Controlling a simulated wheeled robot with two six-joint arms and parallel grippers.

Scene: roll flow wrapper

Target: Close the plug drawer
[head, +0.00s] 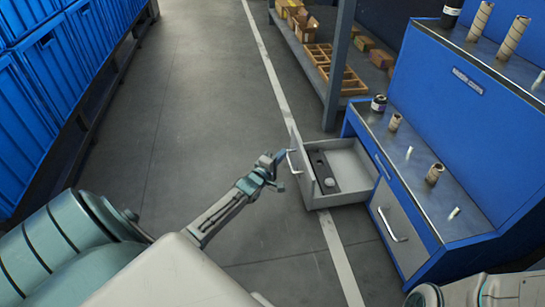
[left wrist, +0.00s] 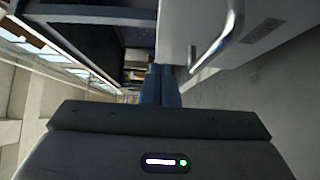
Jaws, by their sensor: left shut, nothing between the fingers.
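The plug drawer (head: 352,160) is pulled out from the blue workbench, with its grey front panel (head: 302,164) facing left. A dark strip and a small white round item (head: 329,182) lie inside it. Its bar handle (head: 293,162) is on the outer face of the front, and the handle also shows large in the left wrist view (left wrist: 222,45). My left gripper (head: 279,157) is shut and empty, right by the handle; I cannot tell whether it touches it. In the wrist view its fingers (left wrist: 161,84) are together, beside the drawer front. My right gripper is not visible; only part of my right arm shows at the bottom right.
The blue workbench (head: 450,125) carries several tan rolls and a dark jar (head: 378,103). A second drawer (head: 401,230) below is closed. A shelf with wooden trays (head: 340,78) stands behind. Blue bins (head: 50,65) line the left. The floor between is clear.

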